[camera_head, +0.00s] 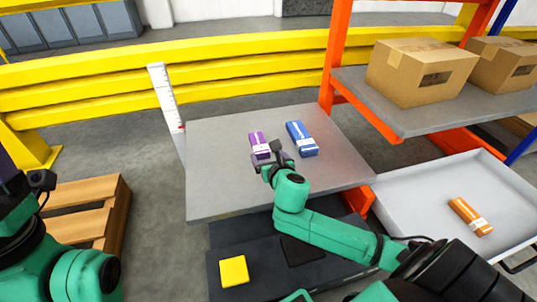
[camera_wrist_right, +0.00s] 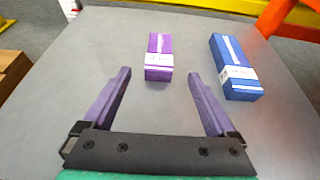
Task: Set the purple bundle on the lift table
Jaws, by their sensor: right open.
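The purple bundle (camera_head: 259,145) with a white band lies on the grey lift table (camera_head: 225,190), left of a blue bundle (camera_head: 301,138). My right gripper (camera_head: 270,158) is over the table at the near side of the purple bundle. In the right wrist view its two fingers are apart and empty, and the purple bundle (camera_wrist_right: 158,57) lies just beyond the fingertips, roughly centred between them. My left arm shows at the left edge of the head view, but its fingers cannot be made out.
An orange bundle (camera_head: 469,216) lies in a white tray (camera_head: 410,197) at right. A shelf (camera_head: 412,118) with cardboard boxes (camera_head: 420,70) stands behind it. A yellow block (camera_head: 234,271) sits on a dark surface in front. A wooden pallet (camera_head: 85,193) is at left. The table's left part is clear.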

